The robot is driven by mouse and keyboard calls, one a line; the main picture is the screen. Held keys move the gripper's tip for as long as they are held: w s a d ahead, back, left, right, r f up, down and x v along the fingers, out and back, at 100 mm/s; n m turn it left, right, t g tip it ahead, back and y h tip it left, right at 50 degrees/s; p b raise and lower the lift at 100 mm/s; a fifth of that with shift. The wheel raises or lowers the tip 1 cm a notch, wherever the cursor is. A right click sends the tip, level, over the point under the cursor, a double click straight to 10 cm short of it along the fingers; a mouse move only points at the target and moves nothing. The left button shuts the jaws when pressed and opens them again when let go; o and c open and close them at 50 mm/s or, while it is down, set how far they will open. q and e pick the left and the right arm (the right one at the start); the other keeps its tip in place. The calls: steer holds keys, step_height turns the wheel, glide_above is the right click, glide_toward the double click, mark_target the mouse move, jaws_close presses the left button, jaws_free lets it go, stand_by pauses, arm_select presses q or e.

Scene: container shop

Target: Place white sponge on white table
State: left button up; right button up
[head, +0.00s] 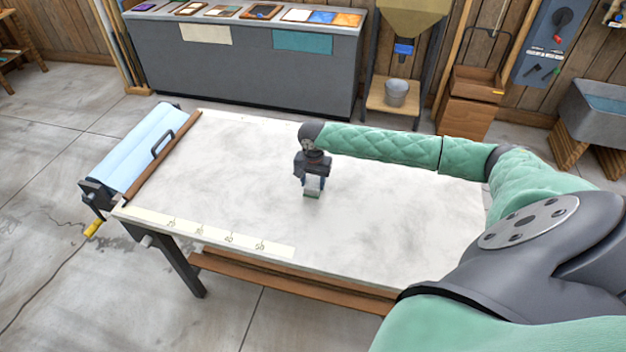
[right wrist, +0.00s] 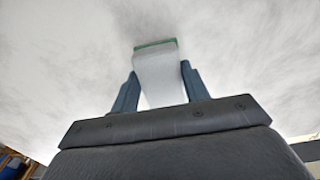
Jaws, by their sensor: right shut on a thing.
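The white sponge (head: 312,186) has a green layer at its lower end. My right gripper (head: 312,183) is shut on it, over the middle of the white table (head: 385,220). In the right wrist view the sponge (right wrist: 160,78) sits between the two blue-grey fingers of my right gripper (right wrist: 158,88), with its green end pointing away toward the table top. The sponge is at or very close to the table surface; I cannot tell whether it touches. My left gripper is not in view.
A roll with a handle (head: 140,150) is fixed at the table's left end, and a ruler strip (head: 205,232) runs along the front edge. The table top around the sponge is clear. A grey counter (head: 240,65) with samples stands behind.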

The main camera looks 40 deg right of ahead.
mark_target(313, 183)
steer(key=shift+f, duration=0.25)
steer(key=o, duration=1)
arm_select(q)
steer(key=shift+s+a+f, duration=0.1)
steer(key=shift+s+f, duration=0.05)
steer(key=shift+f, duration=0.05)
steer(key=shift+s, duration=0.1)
arm_select(e)
steer(key=shift+r, duration=0.1)
steer(key=shift+r, duration=0.3)
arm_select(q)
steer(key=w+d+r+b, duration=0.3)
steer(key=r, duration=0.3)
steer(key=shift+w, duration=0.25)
arm_select(e)
step_height(313, 183, up, 11)
steer(key=shift+r, duration=0.15)
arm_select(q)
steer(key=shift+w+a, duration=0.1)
